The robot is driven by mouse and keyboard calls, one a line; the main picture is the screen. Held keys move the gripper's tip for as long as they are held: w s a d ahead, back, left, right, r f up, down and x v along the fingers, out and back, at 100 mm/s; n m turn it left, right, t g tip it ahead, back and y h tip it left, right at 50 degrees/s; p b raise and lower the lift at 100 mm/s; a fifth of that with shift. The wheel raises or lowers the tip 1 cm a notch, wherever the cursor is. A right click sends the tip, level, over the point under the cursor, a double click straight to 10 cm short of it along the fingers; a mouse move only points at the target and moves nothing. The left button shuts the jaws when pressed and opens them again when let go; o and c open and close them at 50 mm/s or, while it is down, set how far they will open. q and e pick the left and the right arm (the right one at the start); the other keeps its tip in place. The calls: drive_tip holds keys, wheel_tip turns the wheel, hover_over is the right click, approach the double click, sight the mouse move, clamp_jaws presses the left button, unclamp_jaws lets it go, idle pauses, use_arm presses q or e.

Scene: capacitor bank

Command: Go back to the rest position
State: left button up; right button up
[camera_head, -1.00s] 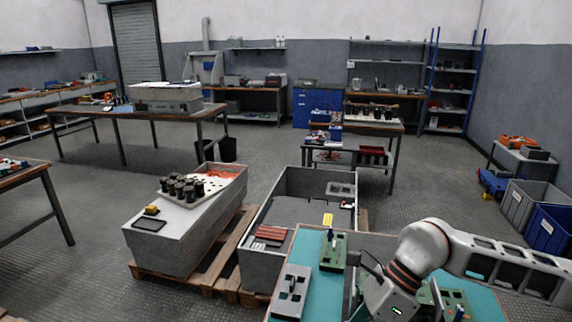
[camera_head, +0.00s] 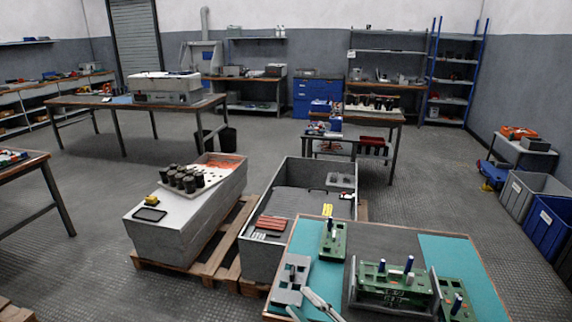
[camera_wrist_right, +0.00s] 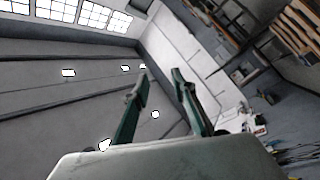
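My right gripper (camera_head: 308,303) shows only in small part at the bottom edge of the head view, by the front-left corner of the near table. In the right wrist view its two dark green fingers (camera_wrist_right: 159,78) stand apart with nothing between them, facing the ceiling and wall. The gripper is open and empty. My left gripper is not in view.
The near table with a teal mat (camera_head: 456,254) carries green circuit boards with capacitors (camera_head: 394,286) and a grey fixture (camera_head: 292,272). Beyond it stand an open grey bin (camera_head: 263,259) on a pallet and a grey block (camera_head: 165,237) with dark capacitors (camera_head: 182,179).

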drive_tip(key=s+d+f+m+g+h, duration=0.1)
drive_tip(key=s+d+f+m+h, duration=0.2)
drive_tip(key=f, duration=0.6)
drive_tip(key=s+d+f+m+g+h, duration=0.2)
drive_tip(key=s+d+f+m+h, duration=0.2)
drive_tip(key=f, duration=0.5)
drive_tip(key=s+d+f+m+g+h, duration=0.1)
drive_tip(key=s+d+f+m+h, duration=0.2)
drive_tip(key=s+d+f+m, duration=0.3)
drive_tip(key=s+d+f, duration=0.1)
drive_tip(key=d+f, duration=0.2)
drive_tip(key=shift+s+f+m+g+h, duration=0.2)
drive_tip(key=shift+s+m+g+h, duration=0.15)
drive_tip(key=shift+m+g+h, duration=0.05)
